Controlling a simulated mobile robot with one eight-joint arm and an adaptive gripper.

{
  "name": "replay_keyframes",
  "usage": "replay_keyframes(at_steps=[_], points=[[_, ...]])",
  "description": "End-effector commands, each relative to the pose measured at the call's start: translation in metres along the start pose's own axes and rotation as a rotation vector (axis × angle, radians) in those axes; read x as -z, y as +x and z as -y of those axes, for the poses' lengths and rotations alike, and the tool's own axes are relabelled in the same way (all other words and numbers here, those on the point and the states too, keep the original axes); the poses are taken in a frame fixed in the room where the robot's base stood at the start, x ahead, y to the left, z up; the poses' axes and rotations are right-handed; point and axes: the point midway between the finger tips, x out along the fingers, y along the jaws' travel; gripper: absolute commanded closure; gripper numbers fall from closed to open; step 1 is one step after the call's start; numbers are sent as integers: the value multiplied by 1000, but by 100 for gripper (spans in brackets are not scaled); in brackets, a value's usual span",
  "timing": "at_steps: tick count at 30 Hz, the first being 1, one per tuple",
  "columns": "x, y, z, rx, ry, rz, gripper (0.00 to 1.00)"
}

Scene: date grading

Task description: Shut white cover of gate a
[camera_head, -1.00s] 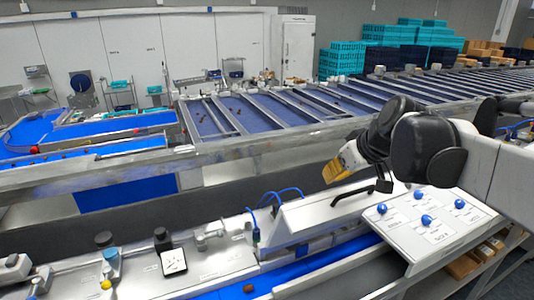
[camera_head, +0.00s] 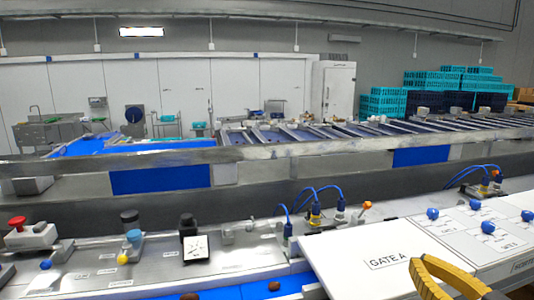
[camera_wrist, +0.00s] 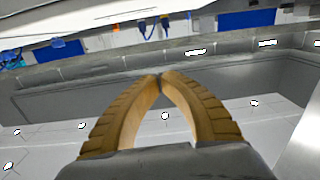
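The white cover labelled GATE A (camera_head: 350,245) is at the lower right of the head view, beside the blue belt. Its flat, pale top and label face me. Its front part runs out of the picture, and I cannot tell whether it lies fully down. My gripper (camera_head: 420,264) shows its yellow fingers in front of the cover, just right of the label. Contact between them cannot be made out. In the wrist view the fingers of my gripper (camera_wrist: 163,76) meet at the tips with nothing between them.
A panel with blue knobs (camera_head: 487,228) adjoins the cover on the right. Blue cables and fittings (camera_head: 315,212) stand behind it. A blue belt (camera_head: 235,292) runs at its left, past a metal bench (camera_head: 150,262) with knobs and a red button (camera_head: 17,222).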

Motion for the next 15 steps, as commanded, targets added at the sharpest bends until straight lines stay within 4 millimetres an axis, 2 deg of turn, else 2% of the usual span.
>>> replay_keyframes(at_steps=[1,3,7,15], points=[[-26,-3,0,-5,0,-35,100],[-40,-6,1,-4,-1,-88,100],[-65,-11,1,-7,-1,-176,100],[-104,-14,4,-5,-1,-168,100]])
